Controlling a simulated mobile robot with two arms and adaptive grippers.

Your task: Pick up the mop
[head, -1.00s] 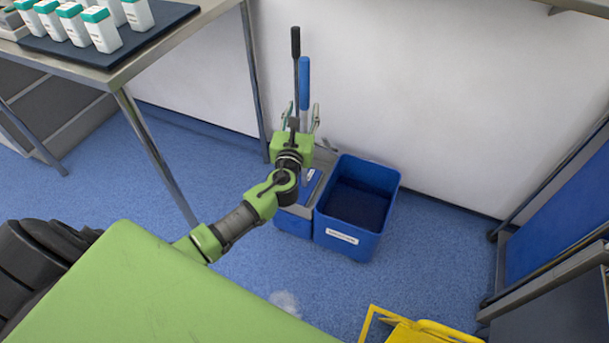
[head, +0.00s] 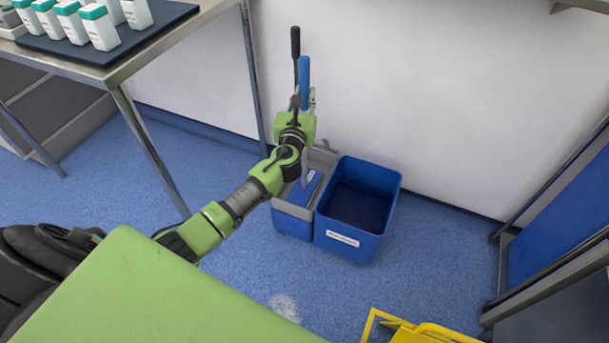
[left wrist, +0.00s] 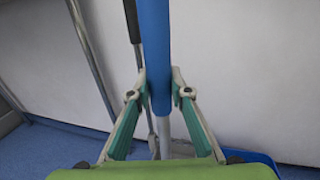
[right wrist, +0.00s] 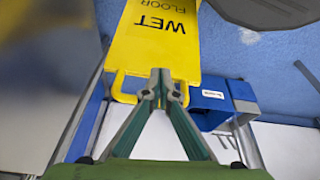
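The mop (head: 304,75) stands upright at the blue bucket cart, with a blue upper handle and a paler shaft below. Its lower end is hidden in the head view. My left gripper (head: 306,101) is at the blue handle, partly hidden behind its own wrist. In the left wrist view the handle (left wrist: 156,40) passes between the two fingers, whose tips (left wrist: 160,82) press close on both sides near its lower end. My right gripper (right wrist: 162,78) has its fingertips together with nothing between them.
A black-gripped lever (head: 295,45) stands beside the mop. The blue bucket (head: 345,245) is to its right, near the white wall. A steel table (head: 150,50) with bottles is at left. A yellow wet-floor sign (head: 420,333) lies at the front; a trolley (head: 560,215) is at right.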

